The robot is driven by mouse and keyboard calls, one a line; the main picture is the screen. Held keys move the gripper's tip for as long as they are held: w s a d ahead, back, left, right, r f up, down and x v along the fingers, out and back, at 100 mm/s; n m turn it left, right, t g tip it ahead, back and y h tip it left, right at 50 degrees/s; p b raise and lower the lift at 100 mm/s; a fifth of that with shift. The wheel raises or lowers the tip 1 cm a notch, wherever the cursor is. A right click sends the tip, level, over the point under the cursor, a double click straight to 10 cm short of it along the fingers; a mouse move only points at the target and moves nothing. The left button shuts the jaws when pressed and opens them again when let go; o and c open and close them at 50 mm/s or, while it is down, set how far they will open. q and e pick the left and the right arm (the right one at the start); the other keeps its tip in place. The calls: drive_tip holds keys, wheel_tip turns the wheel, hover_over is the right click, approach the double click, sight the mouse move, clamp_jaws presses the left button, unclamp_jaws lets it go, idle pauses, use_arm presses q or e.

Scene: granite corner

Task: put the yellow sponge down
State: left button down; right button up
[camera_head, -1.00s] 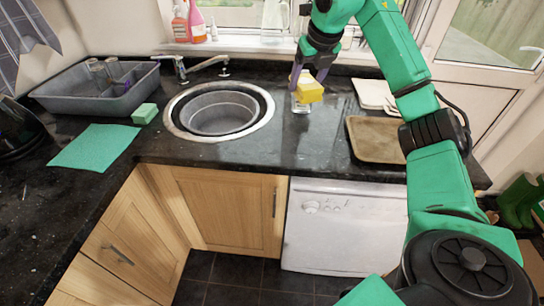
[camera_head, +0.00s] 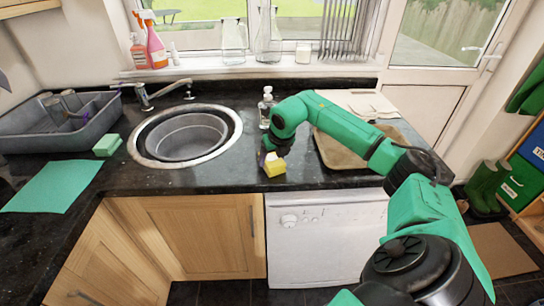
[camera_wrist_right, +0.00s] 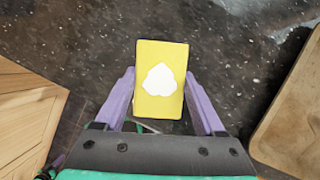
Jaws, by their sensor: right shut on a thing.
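The yellow sponge (camera_head: 274,168) is held in my right gripper (camera_head: 268,156), low over the dark counter (camera_head: 225,177) near its front edge, to the right of the sink. I cannot tell whether it touches the counter. In the right wrist view the sponge (camera_wrist_right: 147,100) lies between the two purple fingers of my right gripper (camera_wrist_right: 160,103), with a white patch on its face. In the head view the arm and gripper hide part of it. My left gripper is not in view.
The round sink (camera_head: 150,151) is to the left and a brown tray (camera_head: 336,154) to the right. A clear soap bottle (camera_head: 266,110) stands behind. A green sponge (camera_head: 107,145) and green cloth (camera_head: 55,187) lie at the left. Bare counter surrounds the yellow sponge.

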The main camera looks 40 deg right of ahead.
drive_tip(key=shift+a+f, duration=0.1)
drive_tip(key=shift+f, duration=0.05)
drive_tip(key=o, duration=1.2)
drive_tip(key=shift+c, duration=0.2)
drive_tip(key=shift+r, duration=0.2)
drive_tip(key=shift+r, duration=0.25)
drive_tip(key=b+v, duration=0.1)
drive_tip(key=v, duration=1)
drive_tip(key=shift+s+r+b, duration=0.25)
drive_tip(key=shift+b, duration=0.05)
